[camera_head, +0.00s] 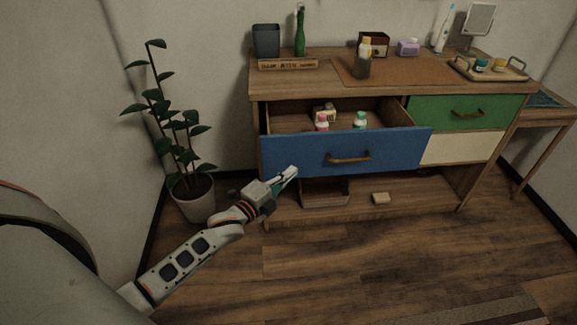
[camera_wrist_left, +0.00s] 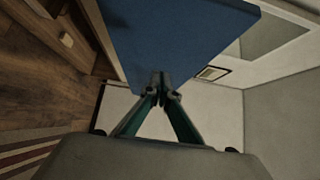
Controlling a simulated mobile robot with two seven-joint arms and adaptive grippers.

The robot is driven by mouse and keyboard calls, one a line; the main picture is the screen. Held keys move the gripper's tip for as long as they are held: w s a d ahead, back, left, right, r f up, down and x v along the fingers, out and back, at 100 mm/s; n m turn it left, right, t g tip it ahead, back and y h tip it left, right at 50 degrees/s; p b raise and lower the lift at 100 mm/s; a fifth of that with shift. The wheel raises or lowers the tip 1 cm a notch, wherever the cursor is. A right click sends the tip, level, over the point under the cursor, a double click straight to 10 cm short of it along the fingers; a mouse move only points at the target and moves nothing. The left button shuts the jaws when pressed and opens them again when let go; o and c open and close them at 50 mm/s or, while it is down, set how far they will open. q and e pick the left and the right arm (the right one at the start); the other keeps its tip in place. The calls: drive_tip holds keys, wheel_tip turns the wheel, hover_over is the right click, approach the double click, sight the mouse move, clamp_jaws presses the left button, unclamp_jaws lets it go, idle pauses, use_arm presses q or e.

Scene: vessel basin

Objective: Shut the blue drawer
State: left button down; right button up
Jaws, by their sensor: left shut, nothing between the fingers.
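The blue drawer (camera_head: 306,155) stands pulled out at the left of a wooden dresser, with its inside showing from above. A brass handle (camera_head: 348,157) sits on the middle of its front. Several small bottles (camera_head: 360,121) stand inside. My left gripper (camera_head: 292,172) is shut and empty, near the lower left part of the blue front. In the left wrist view the blue front (camera_wrist_left: 175,40) fills the top middle, and the gripper's fingertips (camera_wrist_left: 160,88) are at its lower edge. I cannot tell whether they touch it. My right gripper is not in view.
A potted plant (camera_head: 192,195) stands left of the dresser, close to my left arm. A green drawer (camera_head: 440,112) and a cream drawer (camera_head: 470,147) are at the right. A lower shelf (camera_head: 350,205) holds a box.

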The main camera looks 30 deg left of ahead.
sight(296, 158)
use_arm(q)
drive_tip(key=w+a, duration=0.2)
drive_tip(key=w, duration=0.1)
drive_tip(key=shift+w+a, duration=0.1)
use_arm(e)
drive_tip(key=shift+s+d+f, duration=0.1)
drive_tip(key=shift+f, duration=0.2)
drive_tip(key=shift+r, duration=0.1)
